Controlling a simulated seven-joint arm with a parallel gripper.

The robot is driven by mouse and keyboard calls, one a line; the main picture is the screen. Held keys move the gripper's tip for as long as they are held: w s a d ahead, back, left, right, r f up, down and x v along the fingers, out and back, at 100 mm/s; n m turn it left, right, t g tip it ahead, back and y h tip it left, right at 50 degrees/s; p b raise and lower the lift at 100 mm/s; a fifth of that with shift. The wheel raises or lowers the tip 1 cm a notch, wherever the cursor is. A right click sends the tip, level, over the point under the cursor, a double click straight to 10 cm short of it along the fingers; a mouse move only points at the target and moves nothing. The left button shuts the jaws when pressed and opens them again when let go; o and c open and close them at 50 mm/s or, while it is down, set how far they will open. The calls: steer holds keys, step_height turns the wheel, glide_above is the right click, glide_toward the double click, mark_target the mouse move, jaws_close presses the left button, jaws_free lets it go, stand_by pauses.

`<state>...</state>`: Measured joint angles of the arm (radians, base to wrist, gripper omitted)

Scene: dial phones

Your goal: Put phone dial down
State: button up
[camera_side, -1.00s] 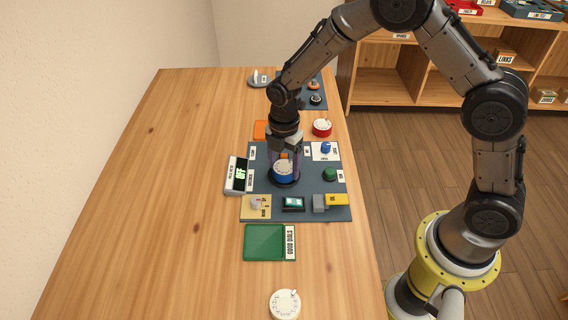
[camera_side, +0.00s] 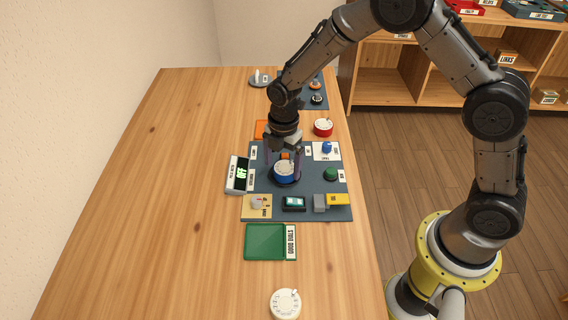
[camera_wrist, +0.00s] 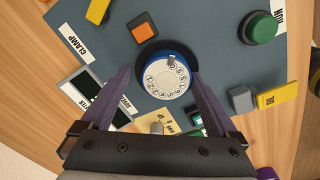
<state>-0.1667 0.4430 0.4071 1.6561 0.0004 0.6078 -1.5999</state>
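The phone dial, with a white numbered face and blue rim (camera_side: 285,167), sits face up in a dark round holder on the blue-grey mat (camera_side: 322,207). The dial also shows face up in the wrist view (camera_wrist: 168,80), with the holder's black ring (camera_wrist: 141,62) around it. My gripper (camera_side: 284,171) points down over the dial. Its two purple fingers are spread on either side, and gaps show between them and the dial in the wrist view (camera_wrist: 161,73). The gripper is open and holds nothing.
A green "good dials" tray (camera_side: 264,242) and a white dial (camera_side: 285,304) lie nearer the camera. A red-rimmed dial (camera_side: 323,127) stands behind. The table's left side is clear.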

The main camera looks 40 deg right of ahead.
mark_target(285, 167)
steer(key=shift+s+d+f+g, duration=0.15)
steer(key=shift+s+f+g, duration=0.15)
steer(key=shift+s+f, duration=0.4)
step_height(285, 167, up, 14)
steer(key=shift+w, duration=0.25)
steer(key=s+d+r+m+t, duration=0.2)
steer(key=s+d+r+m, duration=0.1)
steer(key=s+r+m, duration=0.4)
steer(key=s+d+r+m+t, duration=0.25)
steer(key=s+r+m, duration=0.35)
steer(key=s, duration=0.3)
steer(key=s+d+f+m+t, duration=0.1)
steer(key=s+m, duration=0.6)
steer(key=s, duration=0.3)
steer(key=shift+d+f, duration=0.25)
steer(key=shift+c, duration=0.2)
